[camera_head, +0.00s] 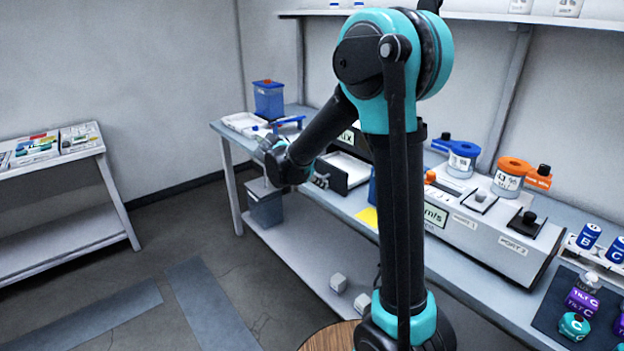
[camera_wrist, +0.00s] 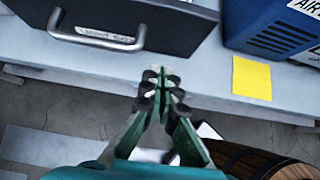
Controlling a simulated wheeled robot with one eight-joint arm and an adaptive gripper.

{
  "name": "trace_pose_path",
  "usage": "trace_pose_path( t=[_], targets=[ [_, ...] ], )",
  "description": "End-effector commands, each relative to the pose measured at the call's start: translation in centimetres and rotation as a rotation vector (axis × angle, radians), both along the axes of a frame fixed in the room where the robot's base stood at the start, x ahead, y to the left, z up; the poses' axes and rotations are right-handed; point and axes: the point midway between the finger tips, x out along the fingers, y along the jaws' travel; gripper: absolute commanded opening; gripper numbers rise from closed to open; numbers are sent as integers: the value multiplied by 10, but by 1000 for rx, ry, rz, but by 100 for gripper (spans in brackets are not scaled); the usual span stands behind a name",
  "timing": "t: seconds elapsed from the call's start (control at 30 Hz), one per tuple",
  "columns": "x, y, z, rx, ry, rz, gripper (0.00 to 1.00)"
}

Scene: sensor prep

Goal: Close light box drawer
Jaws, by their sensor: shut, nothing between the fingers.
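The dark light box (camera_head: 362,143) stands on the bench, partly hidden behind my arm. Its drawer (camera_head: 352,178) is pulled out towards the bench's front edge, with a pale inside showing. In the wrist view the dark drawer front (camera_wrist: 160,22) fills the upper left, with a grey metal bar handle (camera_wrist: 98,40) and a label partly covered by the handle. My gripper (camera_wrist: 157,78) is shut and empty, its fingertips together in front of the bench edge, below and right of the handle and apart from it. The gripper also shows in the head view (camera_head: 320,181), beside the drawer front.
A blue box (camera_wrist: 270,28) stands right of the drawer, with a yellow note (camera_wrist: 252,79) on the bench before it. A round wooden top (camera_head: 328,338) is near my base. Open floor lies left.

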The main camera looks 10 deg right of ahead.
Motion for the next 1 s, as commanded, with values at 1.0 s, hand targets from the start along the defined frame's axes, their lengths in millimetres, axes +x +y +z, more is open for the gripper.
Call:
trace_pose_path(
  t=[1.0],
  targets=[
    [49,-75,2,0,-1,-8,0]
  ],
)
